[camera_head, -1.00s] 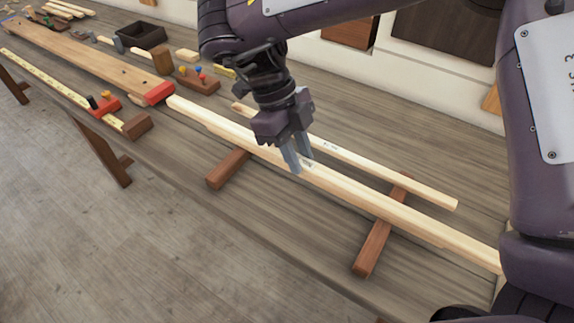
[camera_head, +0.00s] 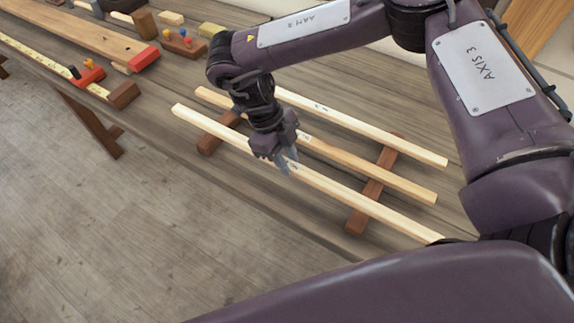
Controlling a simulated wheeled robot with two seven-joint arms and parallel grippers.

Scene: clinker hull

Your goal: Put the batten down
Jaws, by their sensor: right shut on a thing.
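My right gripper (camera_head: 287,162) is shut on a long pale batten (camera_head: 350,196), the front one of three, near its middle. This batten runs from upper left to lower right across two brown bearers (camera_head: 362,208); I cannot tell whether it touches them. A second batten (camera_head: 390,179) lies just behind it across the bearers, partly hidden by the gripper. A third pale batten (camera_head: 380,132) lies farther back, its left part hidden by my arm. The left bearer (camera_head: 208,144) shows under the battens' left part. My left gripper is not in view.
The grey wooden bench (camera_head: 160,85) has bare room to the left of the battens. Farther left are a long plank with a red end (camera_head: 144,59), a yellow rule (camera_head: 45,58), a red-and-black tool (camera_head: 88,75) and a block with coloured pegs (camera_head: 183,43).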

